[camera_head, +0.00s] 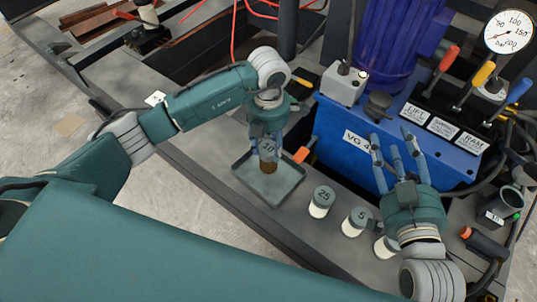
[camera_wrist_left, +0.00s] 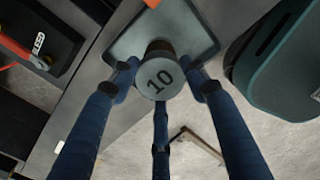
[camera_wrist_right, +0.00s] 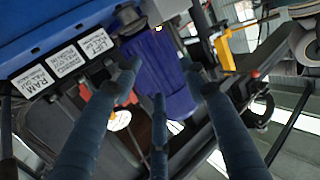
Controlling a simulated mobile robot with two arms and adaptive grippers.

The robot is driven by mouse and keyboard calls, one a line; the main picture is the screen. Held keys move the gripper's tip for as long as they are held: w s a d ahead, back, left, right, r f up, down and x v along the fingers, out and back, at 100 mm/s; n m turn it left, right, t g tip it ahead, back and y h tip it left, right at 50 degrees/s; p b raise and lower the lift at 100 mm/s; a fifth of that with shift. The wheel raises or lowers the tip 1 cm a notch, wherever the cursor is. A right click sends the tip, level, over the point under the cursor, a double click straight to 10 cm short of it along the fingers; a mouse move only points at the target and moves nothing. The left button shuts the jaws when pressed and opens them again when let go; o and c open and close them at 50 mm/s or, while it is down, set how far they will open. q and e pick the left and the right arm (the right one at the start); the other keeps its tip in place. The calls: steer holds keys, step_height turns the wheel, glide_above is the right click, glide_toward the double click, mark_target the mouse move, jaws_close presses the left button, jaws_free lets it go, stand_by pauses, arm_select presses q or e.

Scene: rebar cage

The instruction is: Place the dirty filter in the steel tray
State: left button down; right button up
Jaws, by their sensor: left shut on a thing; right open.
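The dirty filter (camera_head: 268,166), a short cylinder with a brown lower part and a grey top marked 10, is in my left gripper (camera_head: 266,148). In the left wrist view its marked top (camera_wrist_left: 161,80) sits between the three fingers. The steel tray (camera_head: 291,190) is a shallow grey square tray on the bench, and the filter is over its inside. I cannot tell whether the filter touches the tray floor. My right gripper (camera_head: 392,145) is open and empty in front of the blue power unit.
White filters with grey tops marked 25 (camera_head: 321,202) and 5 (camera_head: 356,221) stand right of the tray, with another (camera_head: 385,247) partly behind my right gripper. The blue unit (camera_head: 345,155) with levers and a pressure gauge (camera_head: 508,32) stands behind.

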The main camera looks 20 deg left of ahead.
arm_select(q)
step_height(320, 180, down, 4)
steer(key=shift+r+b, duration=0.1)
steer(key=shift+b, duration=0.45)
arm_select(e)
step_height(320, 180, up, 6)
steer(key=t+y, duration=0.1)
steer(key=t, duration=0.1)
steer(key=shift+a+r+t, duration=0.15)
steer(key=shift+a+t, duration=0.25)
steer(key=shift+a, duration=0.05)
steer(key=shift+r, duration=0.15)
arm_select(q)
steer(key=shift+f, duration=0.2)
steer(key=c, duration=0.9)
jaws_free()
arm_select(e)
steer(key=shift+r, duration=0.2)
arm_select(q)
steer(key=shift+r, duration=0.15)
